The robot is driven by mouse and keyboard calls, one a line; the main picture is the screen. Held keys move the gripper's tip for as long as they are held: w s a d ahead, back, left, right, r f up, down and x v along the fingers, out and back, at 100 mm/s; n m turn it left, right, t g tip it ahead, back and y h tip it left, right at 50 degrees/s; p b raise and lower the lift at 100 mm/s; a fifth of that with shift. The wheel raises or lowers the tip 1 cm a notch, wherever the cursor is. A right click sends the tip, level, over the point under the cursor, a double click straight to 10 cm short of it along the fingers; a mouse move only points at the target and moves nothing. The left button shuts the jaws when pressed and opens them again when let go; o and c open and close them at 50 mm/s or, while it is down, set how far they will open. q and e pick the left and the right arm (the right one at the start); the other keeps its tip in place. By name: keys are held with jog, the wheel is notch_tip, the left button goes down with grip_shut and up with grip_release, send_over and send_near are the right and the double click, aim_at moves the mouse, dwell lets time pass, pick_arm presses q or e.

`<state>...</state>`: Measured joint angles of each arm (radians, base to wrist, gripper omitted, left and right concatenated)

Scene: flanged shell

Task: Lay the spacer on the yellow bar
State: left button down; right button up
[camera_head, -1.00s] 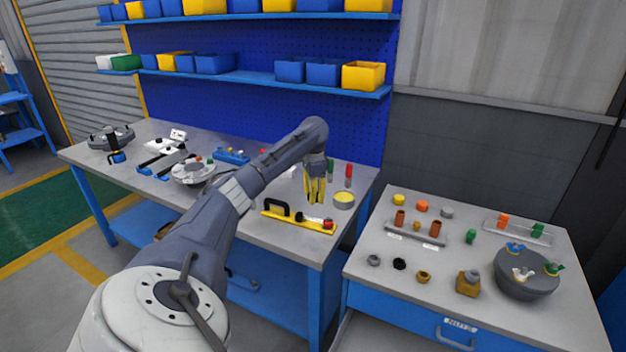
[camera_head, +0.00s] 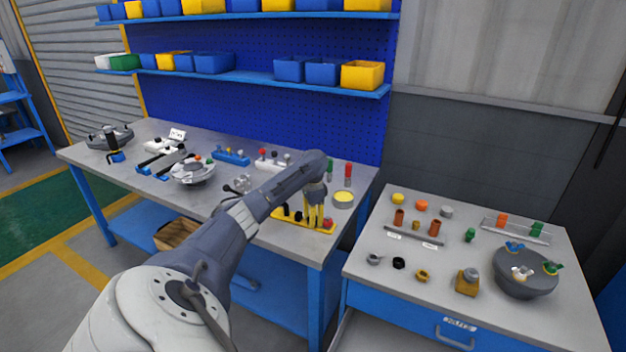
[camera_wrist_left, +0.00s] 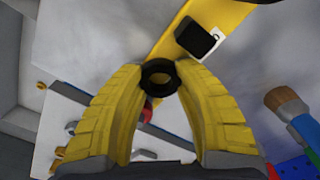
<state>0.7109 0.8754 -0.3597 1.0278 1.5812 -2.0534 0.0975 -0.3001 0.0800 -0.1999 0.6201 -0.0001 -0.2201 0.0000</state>
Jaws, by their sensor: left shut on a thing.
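My left gripper (camera_head: 314,222) is low over the yellow bar (camera_head: 293,223) at the right front of the long workbench. In the left wrist view its yellow fingers (camera_wrist_left: 159,82) are shut on a black ring, the spacer (camera_wrist_left: 159,75), held at the fingertips with its hole facing the camera. The yellow bar (camera_wrist_left: 207,12) runs behind the ring, with a black block (camera_wrist_left: 196,41) on it beside a small white label. A red part (camera_wrist_left: 147,112) shows partly below the ring. I cannot tell whether the ring touches the bar. My right gripper is not in view.
A grey round tin with a yellow top (camera_head: 344,199) stands behind the bar, near red and green upright tools (camera_head: 348,174). A second bench (camera_head: 440,285) on the right holds several nuts, bushings and a dark round dish (camera_head: 525,277).

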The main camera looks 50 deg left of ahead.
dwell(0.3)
pick_arm(q)
jog(key=c, duration=1)
grip_release()
jog(key=shift+f, duration=0.1)
notch_tip(320, 180, up, 12)
